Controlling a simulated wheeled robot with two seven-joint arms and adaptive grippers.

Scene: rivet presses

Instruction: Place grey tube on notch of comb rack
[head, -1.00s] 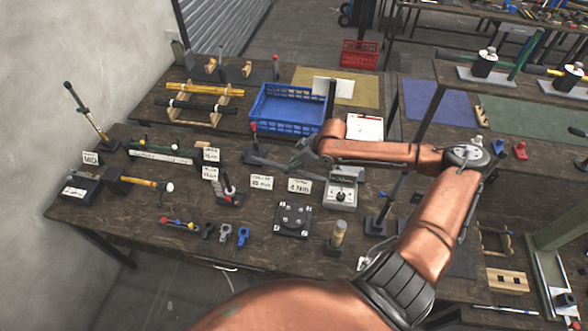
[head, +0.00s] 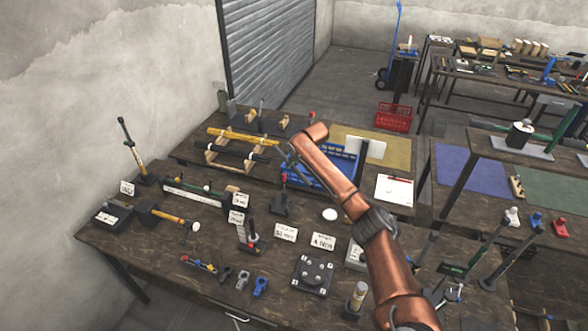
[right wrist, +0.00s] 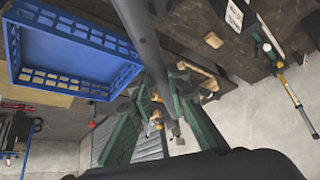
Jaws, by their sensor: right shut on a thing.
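The comb rack (head: 213,160) is a wooden rack on the back left table in the head view. A yellow tube (head: 240,136) and dark tubes lie across it. My right gripper (head: 288,157) is just right of the rack, near the blue crate, and shows small in the head view. In the right wrist view, my right gripper (right wrist: 160,98) has green fingers shut on the grey tube (right wrist: 143,40), which runs up out of the picture. In the head view my arm partly hides the crate, and the tube is hard to make out. My left gripper is out of view.
The blue crate (right wrist: 28,78) stands close to the gripper. The front table (head: 215,262) carries presses, white labels and small clamps. A yellow mat (head: 397,160) lies right of the crate.

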